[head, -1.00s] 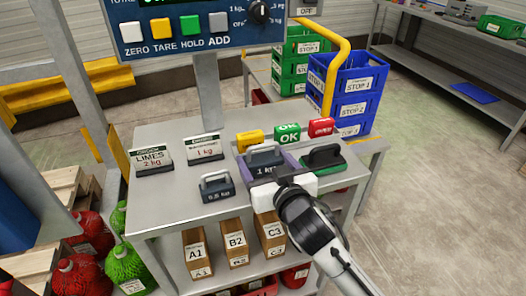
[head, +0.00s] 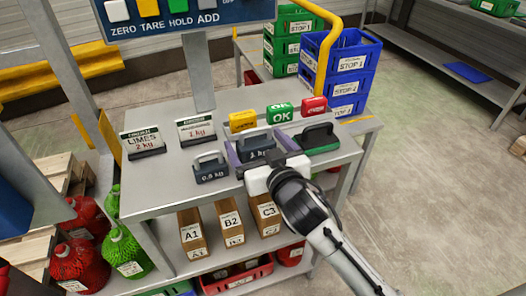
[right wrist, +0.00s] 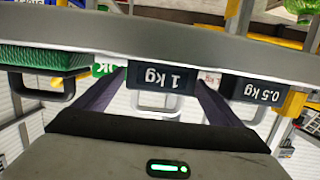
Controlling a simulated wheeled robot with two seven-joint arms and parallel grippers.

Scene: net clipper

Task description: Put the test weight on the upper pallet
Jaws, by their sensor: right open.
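The 1 kg test weight (head: 257,147) is a dark grey block with a loop handle, standing on the grey table (head: 165,190). My right gripper (head: 262,155) is open, with its dark purple fingers reaching along both sides of this weight. In the right wrist view the 1 kg weight (right wrist: 160,80) appears upside down between the spread fingers; I cannot tell whether they touch it. A wooden pallet (head: 50,167) shows at the left edge, above a lower pallet (head: 28,243); both are partly cut off. My left gripper is not in view.
A 0.5 kg weight (head: 211,168) and a green-based weight (head: 318,138) flank the 1 kg weight. Yellow, green OK (head: 281,113) and red blocks stand behind. Sign cards (head: 143,142) stand left. Red and green net bags (head: 123,245) sit by the pallets. Boxes are below.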

